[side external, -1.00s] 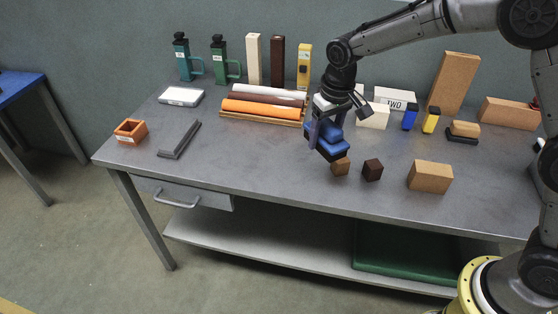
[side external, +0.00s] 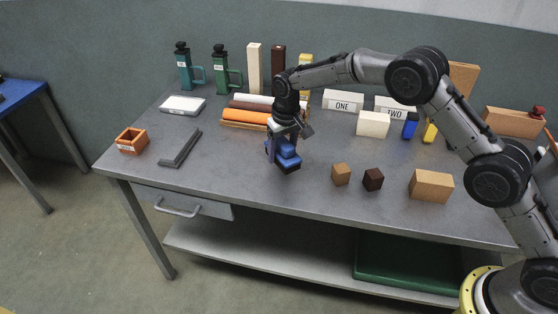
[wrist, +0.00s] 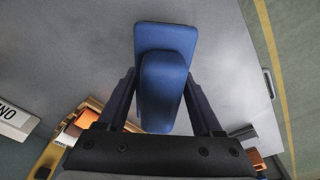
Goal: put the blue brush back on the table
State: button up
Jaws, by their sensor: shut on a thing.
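The blue brush (side external: 288,160) has a blue back and handle with a dark underside. It is between the fingers of my gripper (side external: 279,148), which is shut on it. In the side view the brush is at or just above the grey table (side external: 235,188), left of the small cubes; I cannot tell whether it touches the top. In the wrist view the brush (wrist: 165,80) fills the middle, with one finger of my gripper (wrist: 160,108) on each side of its raised handle.
A light wooden cube (side external: 341,174) and a dark cube (side external: 373,180) stand to the right. Orange and white rolls (side external: 245,117) lie on a rack behind. A dark grey angle piece (side external: 180,149) and an orange open box (side external: 131,141) are at left. Table around the brush is clear.

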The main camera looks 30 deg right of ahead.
aim_at(281, 139)
jog(key=shift+w+a+f, duration=0.1)
jog(key=shift+w+f, duration=0.35)
jog(key=shift+f, duration=0.1)
jog(key=shift+w+f, duration=0.1)
jog(key=shift+f, duration=1.5)
jog(key=o, duration=1.3)
jog(key=shift+f, duration=0.2)
jog(key=r, duration=0.4)
jog(key=s+r, duration=0.1)
jog(key=r, duration=0.7)
jog(key=shift+s+r, duration=0.15)
jog(key=shift+s, duration=0.1)
jog(key=shift+r, duration=0.1)
